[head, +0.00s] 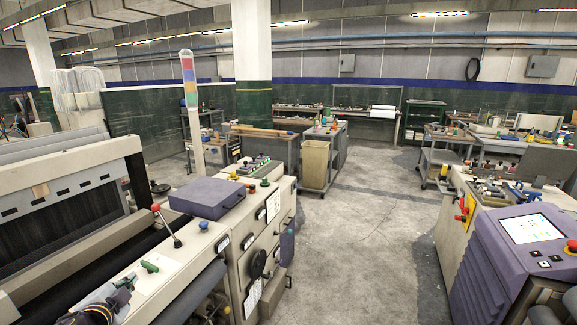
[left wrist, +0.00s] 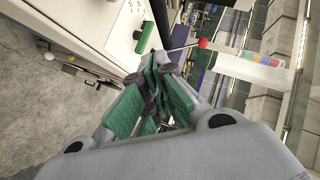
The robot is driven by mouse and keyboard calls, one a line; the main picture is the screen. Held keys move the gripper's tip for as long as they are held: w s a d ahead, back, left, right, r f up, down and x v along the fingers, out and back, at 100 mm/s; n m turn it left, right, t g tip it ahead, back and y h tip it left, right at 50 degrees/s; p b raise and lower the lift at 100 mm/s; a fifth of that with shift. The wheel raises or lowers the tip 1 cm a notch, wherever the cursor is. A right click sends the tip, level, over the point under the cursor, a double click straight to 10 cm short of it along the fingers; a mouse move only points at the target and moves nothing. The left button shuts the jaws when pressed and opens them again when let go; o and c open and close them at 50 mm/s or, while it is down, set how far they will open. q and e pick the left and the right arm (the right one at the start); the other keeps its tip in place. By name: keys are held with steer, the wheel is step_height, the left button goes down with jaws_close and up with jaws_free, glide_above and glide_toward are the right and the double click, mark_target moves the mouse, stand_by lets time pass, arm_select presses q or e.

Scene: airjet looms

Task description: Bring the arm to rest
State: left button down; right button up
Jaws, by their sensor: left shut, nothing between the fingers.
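My left gripper (head: 124,280) is at the bottom left of the head view, over the cream top of the near loom (head: 172,262). In the left wrist view the left gripper (left wrist: 160,68) has its green-padded fingers together, with nothing held between them. A green handle (head: 149,266) stands on the loom just beyond the fingertips, and it also shows in the left wrist view (left wrist: 145,38). The fingers look apart from it, though the exact gap is hard to tell. My right gripper is not in view.
A red-knobbed lever (head: 166,223), a blue button (head: 203,225) and a purple box (head: 207,198) are on the near loom, with a signal tower (head: 190,100) behind. A purple control console (head: 508,262) stands at right. The floor aisle (head: 360,240) between is clear.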

arm_select(q)
steer(key=s+d+f+n+g+h, duration=0.1)
steer(key=s+d+f+n+g, duration=0.3)
steer(key=s+f, duration=0.4)
steer(key=s+d+f+n+g+h, duration=0.15)
steer(key=s+d+f+g, duration=0.25)
steer(key=s+d+f, duration=0.45)
steer(key=s+d+f+n+g+h, duration=0.2)
steer(key=s+d+f, duration=0.1)
steer(key=d, duration=0.4)
step_height(320, 180, down, 34)
steer(key=s+g, duration=0.1)
steer(key=s, duration=0.2)
steer(key=s+a+f, duration=0.2)
steer(key=s+f, duration=0.7)
steer(key=s, duration=0.2)
steer(key=s+a+f+g, duration=0.1)
steer(key=s+a+f, duration=0.1)
steer(key=s+f, duration=0.8)
steer(key=shift+s+f, duration=0.15)
steer(key=shift+s, duration=0.35)
steer(key=shift+y, duration=0.25)
